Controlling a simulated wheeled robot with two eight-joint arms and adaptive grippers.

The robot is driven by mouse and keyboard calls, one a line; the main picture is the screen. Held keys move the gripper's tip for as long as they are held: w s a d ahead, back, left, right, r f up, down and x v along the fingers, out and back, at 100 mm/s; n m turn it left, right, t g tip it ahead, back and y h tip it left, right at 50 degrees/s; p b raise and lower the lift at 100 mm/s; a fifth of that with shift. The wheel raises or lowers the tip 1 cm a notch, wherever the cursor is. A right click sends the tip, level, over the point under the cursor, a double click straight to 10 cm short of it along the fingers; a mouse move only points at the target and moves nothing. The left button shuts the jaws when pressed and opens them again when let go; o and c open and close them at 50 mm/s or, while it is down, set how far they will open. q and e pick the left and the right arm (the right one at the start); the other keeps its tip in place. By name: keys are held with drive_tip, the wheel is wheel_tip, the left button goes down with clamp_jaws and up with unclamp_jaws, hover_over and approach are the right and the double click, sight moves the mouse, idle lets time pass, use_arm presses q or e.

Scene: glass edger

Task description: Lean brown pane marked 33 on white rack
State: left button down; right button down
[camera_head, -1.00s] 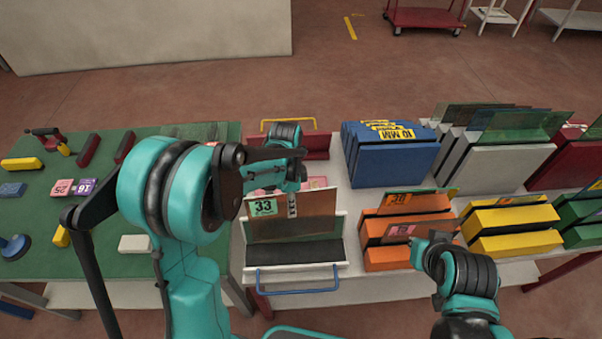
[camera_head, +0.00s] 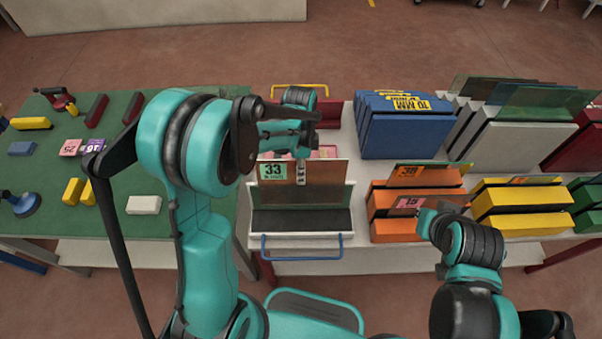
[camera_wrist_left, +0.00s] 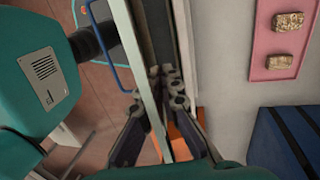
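The brown pane marked 33 (camera_head: 325,173), with a green label, stands nearly upright at the white-sided rack with a blue handle (camera_head: 345,218). Its lower edge overlaps that rack's greenish back panel, so I cannot tell whether it touches. My left gripper (camera_head: 300,168) is behind the pane's top edge; in the left wrist view its fingertips (camera_wrist_left: 169,88) close on a thin pane seen edge-on. Another white rack (camera_head: 515,148) stands at the back right with greenish panes leaning on it. My right gripper (camera_head: 428,216) is beside the orange holder; its fingers are unclear.
The orange holder (camera_head: 388,231) carries brown panes, one marked 15. A yellow holder (camera_head: 520,228) is right of it. A blue rack (camera_head: 407,137) marked 10 MM stands behind. A green-topped table (camera_head: 60,222) with blocks and tools is at left.

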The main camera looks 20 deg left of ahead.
sight(301, 186)
use_arm(q)
drive_tip(key=b+x, duration=0.2)
drive_tip(key=w+b+x, duration=0.1)
drive_tip(key=b+x, duration=0.1)
drive_tip(key=x, duration=0.1)
drive_tip(key=shift+a+f, duration=0.15)
drive_tip(key=shift+f, duration=0.25)
drive_tip(key=shift+s+f+b, duration=0.15)
drive_tip(key=shift+f+b, duration=0.05)
drive_tip(key=shift+b, duration=0.15)
drive_tip(key=shift+w, duration=0.2)
drive_tip(key=c, duration=1.7)
unclamp_jaws()
drive_tip(key=shift+o, duration=0.3)
drive_tip(key=shift+w+f, duration=0.1)
drive_tip(key=v, duration=1.2)
